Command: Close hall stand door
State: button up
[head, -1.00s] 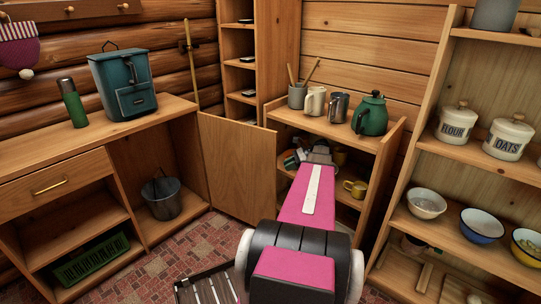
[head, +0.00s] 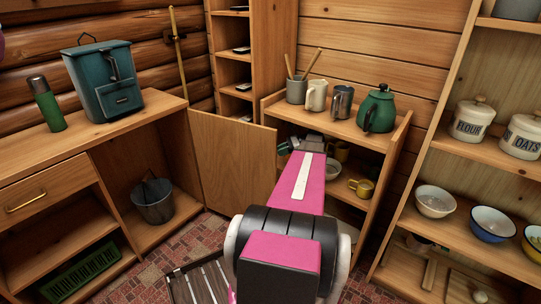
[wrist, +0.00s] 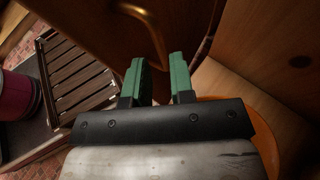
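The hall stand (head: 150,112) stands at the left in the head view. Its lower right compartment is open, with a grey bucket (head: 153,203) inside. The door (head: 235,172) stands wide open beside it, its plain face toward the head camera; it seems hinged at the stand's right front edge. My gripper (head: 284,147) is just past the door's free edge, in front of the mug cabinet, its fingertips partly hidden. In the wrist view my gripper (wrist: 160,80) has its green fingers apart with nothing visible between them. A brass handle (wrist: 150,30) on a wooden panel is just beyond them; I cannot tell contact.
The mug cabinet (head: 385,165) stands close at right, with mugs and a green kettle (head: 376,110) on top and crockery inside. Open shelves (head: 420,200) with bowls and jars are farther right. A backpack (head: 104,80) and green flask (head: 46,103) stand on the hall stand.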

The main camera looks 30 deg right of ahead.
aim_at(271, 155)
jog(key=x, duration=0.5)
jog(key=shift+a+f, duration=0.15)
jog(key=shift+a, duration=0.1)
grip_shut()
